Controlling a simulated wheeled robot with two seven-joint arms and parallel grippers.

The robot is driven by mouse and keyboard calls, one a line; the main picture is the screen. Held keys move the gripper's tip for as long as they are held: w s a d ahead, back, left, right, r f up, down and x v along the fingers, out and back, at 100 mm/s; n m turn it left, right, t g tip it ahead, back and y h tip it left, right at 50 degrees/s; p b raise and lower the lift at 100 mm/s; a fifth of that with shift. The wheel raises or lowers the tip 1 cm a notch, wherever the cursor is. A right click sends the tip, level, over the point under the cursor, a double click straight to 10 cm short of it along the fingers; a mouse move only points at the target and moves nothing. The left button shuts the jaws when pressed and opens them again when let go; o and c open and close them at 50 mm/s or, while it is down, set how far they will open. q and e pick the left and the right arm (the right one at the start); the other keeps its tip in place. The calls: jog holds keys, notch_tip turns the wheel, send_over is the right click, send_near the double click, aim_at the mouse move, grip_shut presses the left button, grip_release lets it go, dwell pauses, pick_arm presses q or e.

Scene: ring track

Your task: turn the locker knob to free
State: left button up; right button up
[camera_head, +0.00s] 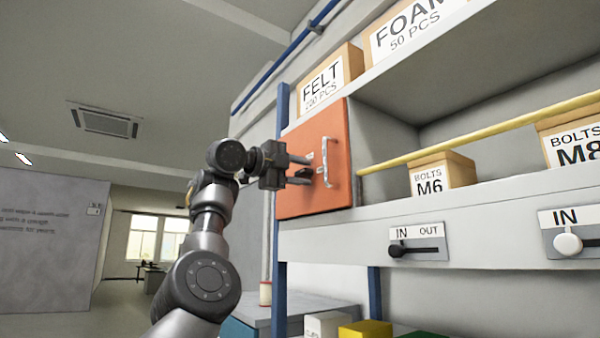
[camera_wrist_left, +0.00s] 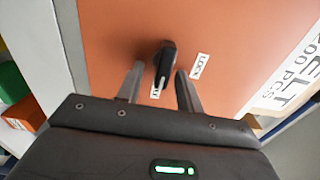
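The orange locker door (camera_head: 300,140) is closed on the left end of the shelf unit and has a pale vertical handle (camera_head: 330,158). The small dark knob (camera_wrist_left: 166,60) is on the door, and it also shows in the head view (camera_head: 324,168). In the wrist view, a white LOCK label (camera_wrist_left: 200,66) is right of the knob; another label (camera_wrist_left: 155,92) is mostly hidden below it. My left gripper (camera_head: 312,168) faces the door, its fingers open on either side of the knob (camera_wrist_left: 160,78). I cannot tell whether either finger touches it. My right gripper is not in view.
A yellow rail (camera_head: 480,137) runs across the shelf, right of the door. A BOLTS M6 box (camera_head: 440,172) stands behind it. An IN/OUT slider (camera_head: 418,249) is on the shelf front below. A FELT box (camera_head: 330,82) sits above the door. Left of the door is open room.

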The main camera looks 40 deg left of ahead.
pick_arm(q)
jog(key=shift+s, duration=0.1)
